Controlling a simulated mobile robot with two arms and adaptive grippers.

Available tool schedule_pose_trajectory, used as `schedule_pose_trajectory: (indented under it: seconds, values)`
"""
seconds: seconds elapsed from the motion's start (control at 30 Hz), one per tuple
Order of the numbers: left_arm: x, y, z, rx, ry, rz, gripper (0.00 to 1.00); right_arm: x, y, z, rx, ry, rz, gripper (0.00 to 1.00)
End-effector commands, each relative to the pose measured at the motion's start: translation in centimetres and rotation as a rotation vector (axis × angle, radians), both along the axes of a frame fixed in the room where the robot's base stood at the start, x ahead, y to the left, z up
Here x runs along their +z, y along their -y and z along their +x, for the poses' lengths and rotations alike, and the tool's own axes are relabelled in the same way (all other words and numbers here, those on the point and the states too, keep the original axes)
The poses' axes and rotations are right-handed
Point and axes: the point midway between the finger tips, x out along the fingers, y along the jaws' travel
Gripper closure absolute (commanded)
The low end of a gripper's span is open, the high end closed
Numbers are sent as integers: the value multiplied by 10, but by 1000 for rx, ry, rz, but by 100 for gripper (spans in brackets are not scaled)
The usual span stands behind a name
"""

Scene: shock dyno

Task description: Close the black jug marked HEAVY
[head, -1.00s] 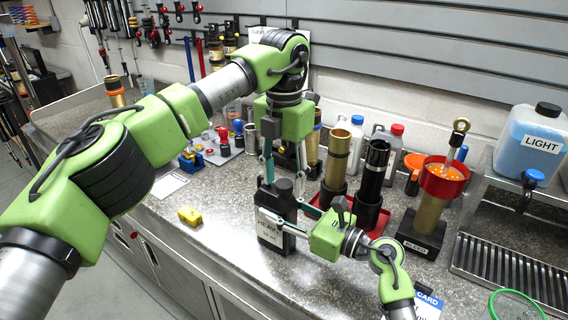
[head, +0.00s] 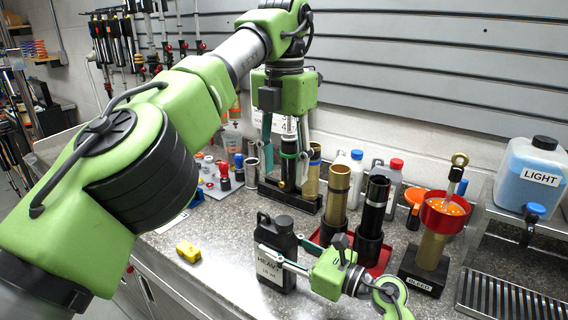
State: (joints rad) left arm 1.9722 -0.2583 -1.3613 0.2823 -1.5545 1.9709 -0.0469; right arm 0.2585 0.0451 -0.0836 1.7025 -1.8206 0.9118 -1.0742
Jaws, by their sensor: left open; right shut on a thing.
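The black jug marked HEAVY (head: 268,280) stands upright on the counter in the head view. A black cap (head: 284,223) sits on its top; I cannot tell how tightly it is seated. My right gripper (head: 280,243) is shut on the jug from the right, one finger lying across the front of its label. My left gripper (head: 284,176) is open, pointing down, above and behind the jug and clear of its cap. I see nothing held between its fingers.
Behind the jug stand a gold tube (head: 338,190) and a black tube (head: 374,205) by a red tray (head: 381,262). A yellow block (head: 188,251) lies left of the jug. The LIGHT jug (head: 533,178) is at the right. Counter left of the HEAVY jug is mostly clear.

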Motion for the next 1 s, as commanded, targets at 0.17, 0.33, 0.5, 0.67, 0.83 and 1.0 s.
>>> schedule_pose_trajectory:
  seconds: [0.17,0.33,0.5,0.67,0.83,1.0]
  values:
    - [0,0,0,0,1,1,55,0,0,0,0,0,0,100]
    - [0,0,0,0,0,0,55,0,0,0,0,0,0,43]
    - [0,0,0,0,0,0,55,0,0,0,0,0,0,43]
    - [0,0,0,0,0,0,55,0,2,-1,-1,0,0,43]
    - [0,0,0,0,0,0,55,-2,19,-12,-3,-1,-3,43]
    - [0,0,0,0,0,0,55,-2,48,-34,-1,-1,-5,43]
